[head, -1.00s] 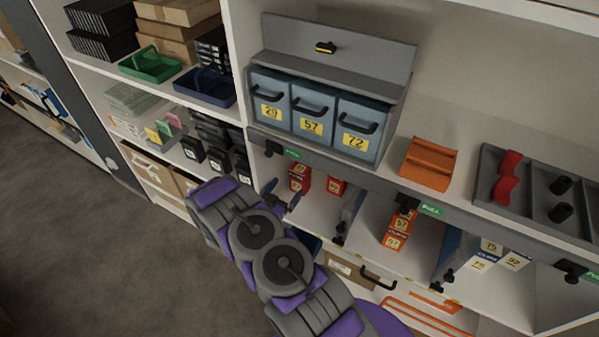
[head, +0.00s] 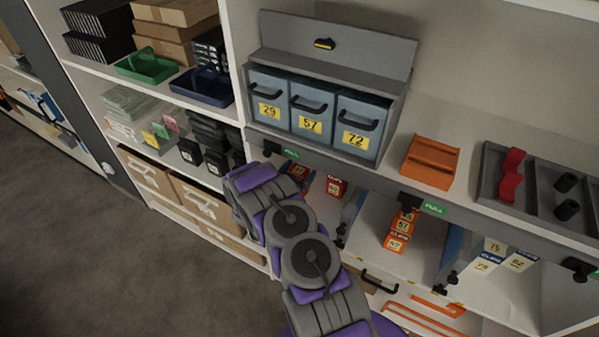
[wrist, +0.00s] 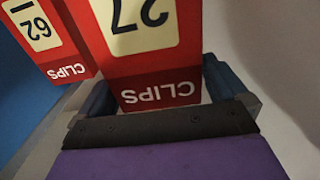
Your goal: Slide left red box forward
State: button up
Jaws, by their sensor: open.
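The left red box (head: 299,171) sits in the compartment below the shelf edge, partly hidden by my arm in the head view. The wrist view shows a red CLIPS box marked 27 (wrist: 150,65), upside down in the picture, with its near end between the fingers of my open gripper (wrist: 162,95). Whether either finger touches it I cannot tell. A second red CLIPS box (wrist: 45,40), marked 62, is left of it in the wrist view; the right red box (head: 336,187) in the head view stands beside the first. My gripper is mostly hidden in the head view.
A grey shelf edge with a green PULL label (head: 433,208) runs above the compartments. Orange boxes (head: 400,232) stand in the compartment to the right. A blue wall (wrist: 25,90) lies left in the wrist view, a pale wall (wrist: 270,60) at right. Blue drawers (head: 312,110) stand above.

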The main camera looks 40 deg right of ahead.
jog(key=shift+a+r, duration=0.15)
jog(key=shift+a, duration=0.25)
jog(key=shift+d, duration=0.55)
jog(key=c, duration=0.6)
jog(key=shift+a, duration=0.35)
jog(key=c, duration=0.6)
jog(key=shift+o, duration=0.2)
jog(key=shift+s, duration=0.2)
